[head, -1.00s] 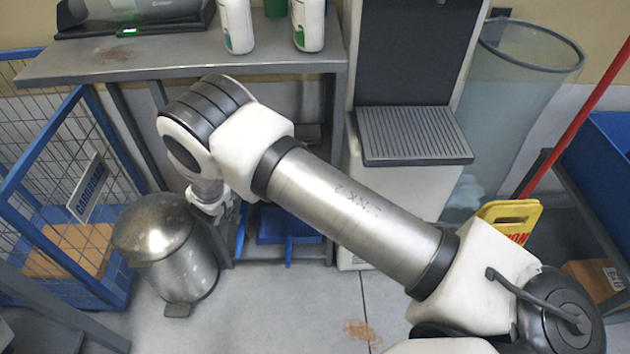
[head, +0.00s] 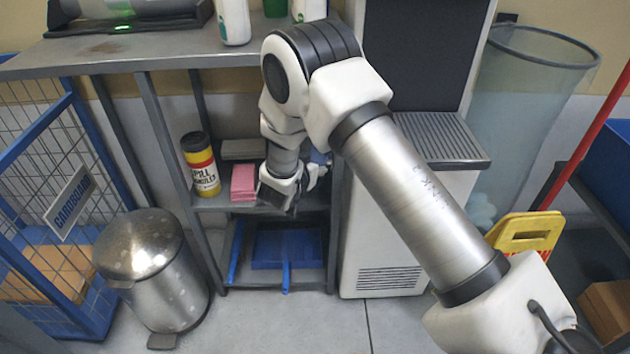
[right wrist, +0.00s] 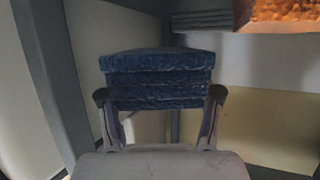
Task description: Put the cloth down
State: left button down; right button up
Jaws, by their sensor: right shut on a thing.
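A folded dark blue cloth (right wrist: 160,75) lies between the two fingers of my right gripper (right wrist: 160,105), which is shut on it. In the head view my right gripper (head: 292,190) is at the right end of the middle shelf (head: 215,202) under the counter. A little blue of the cloth (head: 319,158) shows beside the gripper there; the rest is hidden by my wrist. Whether the cloth touches the shelf, I cannot tell. My left gripper is not in view.
A pink folded stack (head: 243,182) and a yellow spill-granules canister (head: 200,165) stand on the middle shelf, left of my gripper. A blue dustpan (head: 285,249) is on the shelf below. A metal pedal bin (head: 152,268) and a blue cage (head: 45,215) stand left.

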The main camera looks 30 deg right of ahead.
notch_tip(320, 180, down, 5)
jog(key=b, duration=0.3)
jog(key=shift+d+f, duration=0.1)
jog(key=shift+d, duration=0.05)
jog(key=shift+s+r, duration=0.1)
jog(key=shift+r, duration=0.15)
jog(key=shift+f, duration=0.1)
jog(key=o, duration=1)
